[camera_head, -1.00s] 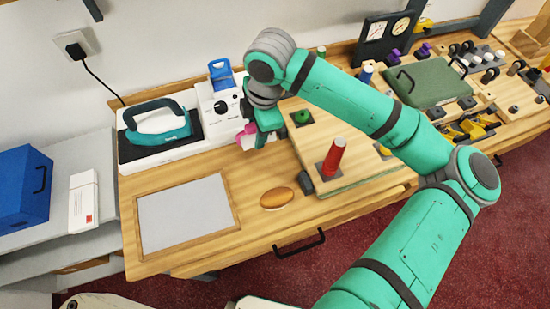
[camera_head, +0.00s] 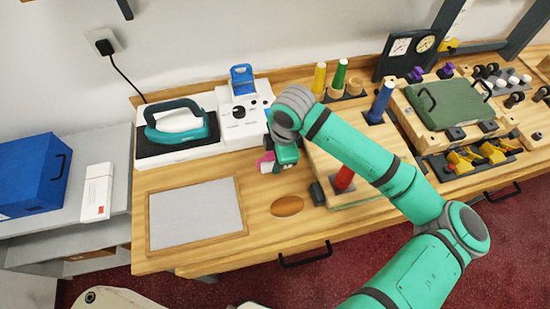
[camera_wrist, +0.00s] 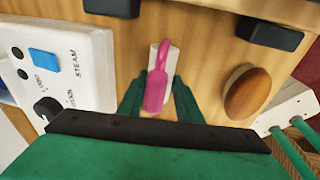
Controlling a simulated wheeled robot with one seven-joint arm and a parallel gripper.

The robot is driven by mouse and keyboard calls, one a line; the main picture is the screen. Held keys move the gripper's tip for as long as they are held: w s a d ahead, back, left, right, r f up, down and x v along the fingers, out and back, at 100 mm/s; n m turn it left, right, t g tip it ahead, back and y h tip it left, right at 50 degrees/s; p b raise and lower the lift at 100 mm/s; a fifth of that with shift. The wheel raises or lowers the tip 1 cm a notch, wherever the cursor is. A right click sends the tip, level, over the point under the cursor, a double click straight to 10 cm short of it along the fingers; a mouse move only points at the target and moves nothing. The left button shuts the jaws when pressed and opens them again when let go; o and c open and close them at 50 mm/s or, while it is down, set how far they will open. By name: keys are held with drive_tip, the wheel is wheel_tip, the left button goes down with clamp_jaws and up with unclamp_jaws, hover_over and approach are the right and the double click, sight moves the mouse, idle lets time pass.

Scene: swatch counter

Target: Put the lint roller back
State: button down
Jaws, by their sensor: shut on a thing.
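The lint roller, with a pink handle and a pale roll, is held in my gripper (camera_head: 276,163). In the wrist view the lint roller's handle (camera_wrist: 156,90) lies between the two green fingers of my gripper (camera_wrist: 158,100), with the pale roll beyond it over the wood. In the head view only a bit of pink (camera_head: 266,162) shows beside the gripper; the rest is hidden. The gripper is over the counter, in front of the white control unit (camera_head: 245,128) and behind the brown oval brush (camera_head: 287,206). I cannot tell its exact height.
A teal iron (camera_head: 180,125) stands at the back left. A framed grey panel (camera_head: 195,215) lies at the front left. A red cone (camera_head: 344,178) stands on a board to the right. Yellow, green and blue cones (camera_head: 381,101) stand behind my arm.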

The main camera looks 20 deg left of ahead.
drive_tip(key=c, duration=1.3)
unclamp_jaws()
drive_tip(key=r, duration=0.4)
drive_tip(key=d+r, duration=0.1)
drive_tip(key=r, duration=0.3)
drive_tip(key=d+r, duration=0.1)
drive_tip(key=r, duration=0.3)
drive_tip(key=shift+s, duration=0.2)
drive_tip(key=shift+f, duration=0.1)
